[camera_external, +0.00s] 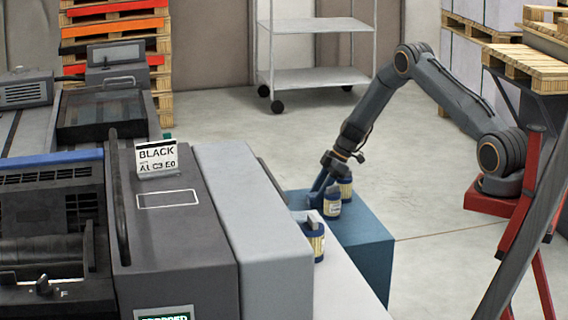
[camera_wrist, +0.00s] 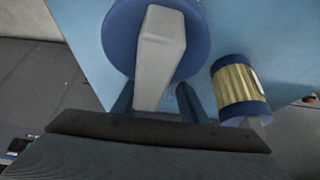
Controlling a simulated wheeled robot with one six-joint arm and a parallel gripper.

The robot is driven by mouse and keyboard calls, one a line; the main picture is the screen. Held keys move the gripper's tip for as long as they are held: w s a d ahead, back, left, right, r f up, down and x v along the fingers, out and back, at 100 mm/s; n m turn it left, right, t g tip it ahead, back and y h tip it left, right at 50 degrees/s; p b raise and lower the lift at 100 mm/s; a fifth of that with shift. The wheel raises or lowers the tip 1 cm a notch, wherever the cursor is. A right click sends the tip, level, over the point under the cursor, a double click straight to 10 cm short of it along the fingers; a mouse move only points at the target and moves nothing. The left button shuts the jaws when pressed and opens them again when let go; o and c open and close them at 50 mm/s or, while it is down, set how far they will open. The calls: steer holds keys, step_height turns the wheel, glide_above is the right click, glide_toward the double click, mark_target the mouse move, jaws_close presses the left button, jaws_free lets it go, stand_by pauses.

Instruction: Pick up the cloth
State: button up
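I cannot make out a cloth for certain in either view. In the wrist view, a pale grey block-shaped piece (camera_wrist: 160,50) stands out over a round blue lid (camera_wrist: 115,35). My gripper (camera_wrist: 157,103) has its two dark blue fingers apart, with the near end of the grey piece between them and gaps at both sides. In the external view, my gripper (camera_external: 321,181) points down beside the ink cans on the blue block. Its tips are partly hidden there by the cans and the press.
Blue cans with yellow labels, a rear one (camera_external: 345,187), a middle one (camera_external: 331,207) and a front one (camera_external: 317,246), stand close together. The blue block (camera_external: 362,240) is beneath. The grey press (camera_external: 240,225) and a "BLACK" card (camera_external: 157,157) are at left. A trolley (camera_external: 315,55) stands behind.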

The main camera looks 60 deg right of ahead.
steer(key=c, duration=0.4)
